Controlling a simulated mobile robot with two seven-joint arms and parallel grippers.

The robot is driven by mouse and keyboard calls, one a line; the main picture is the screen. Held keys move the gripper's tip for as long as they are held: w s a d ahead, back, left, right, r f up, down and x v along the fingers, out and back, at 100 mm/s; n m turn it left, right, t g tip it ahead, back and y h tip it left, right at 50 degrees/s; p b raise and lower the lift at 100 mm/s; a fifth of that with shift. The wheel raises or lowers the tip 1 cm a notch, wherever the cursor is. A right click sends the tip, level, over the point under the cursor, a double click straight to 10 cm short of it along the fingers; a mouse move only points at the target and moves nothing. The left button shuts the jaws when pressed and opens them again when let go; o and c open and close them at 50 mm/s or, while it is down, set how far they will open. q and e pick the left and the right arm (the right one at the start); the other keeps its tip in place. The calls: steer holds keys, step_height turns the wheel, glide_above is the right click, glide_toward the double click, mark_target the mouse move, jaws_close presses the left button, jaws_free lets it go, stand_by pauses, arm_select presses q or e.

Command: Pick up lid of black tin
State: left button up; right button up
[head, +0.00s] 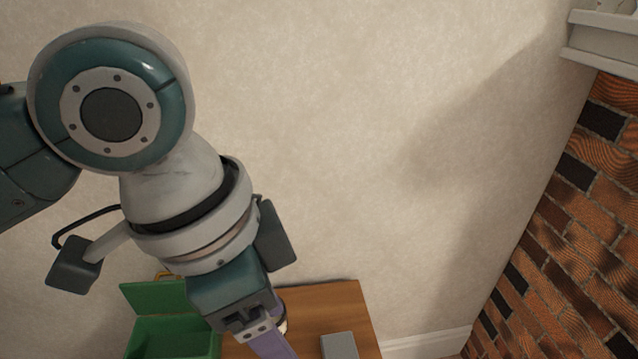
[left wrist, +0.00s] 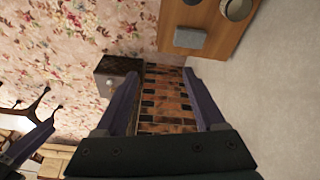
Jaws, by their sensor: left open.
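No black tin or its lid can be made out for certain. In the head view a small round thing (head: 282,322) shows partly behind my left gripper (head: 270,346). My left gripper, with purple fingers, is over the wooden table (head: 335,297) in the head view. In the left wrist view its fingers (left wrist: 160,74) are apart with nothing between them.
A green box (head: 175,338) with its lid up stands at the table's left. A grey block (head: 340,345) lies at the right; it also shows in the left wrist view (left wrist: 189,38). A brick fireplace (head: 570,240) is at the far right. A plain wall (head: 330,130) rises behind.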

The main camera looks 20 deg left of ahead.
arm_select(q)
steer(key=w+a+f+b, duration=0.1)
steer(key=a+f+b, duration=0.2)
steer(key=f+b, duration=0.6)
steer(key=w+a+f+g+y+b, duration=0.1)
steer(key=w+a+f+b, duration=0.1)
steer(key=f+b, duration=0.8)
steer(key=w+a+f+y+b, duration=0.1)
steer(key=a+f+b, duration=0.3)
steer(key=f+b, duration=0.6)
steer(key=shift+w+a+f+g, duration=0.3)
steer(key=shift+w+f, duration=0.25)
steer(key=shift+w, duration=0.2)
steer(key=f+b, duration=0.3)
steer(key=f, duration=0.2)
steer(key=shift+d+f, duration=0.2)
steer(key=shift+r, duration=0.1)
arm_select(e)
step_height(320, 180, down, 36)
steer(key=shift+s+d, duration=0.15)
arm_select(q)
jaws_close()
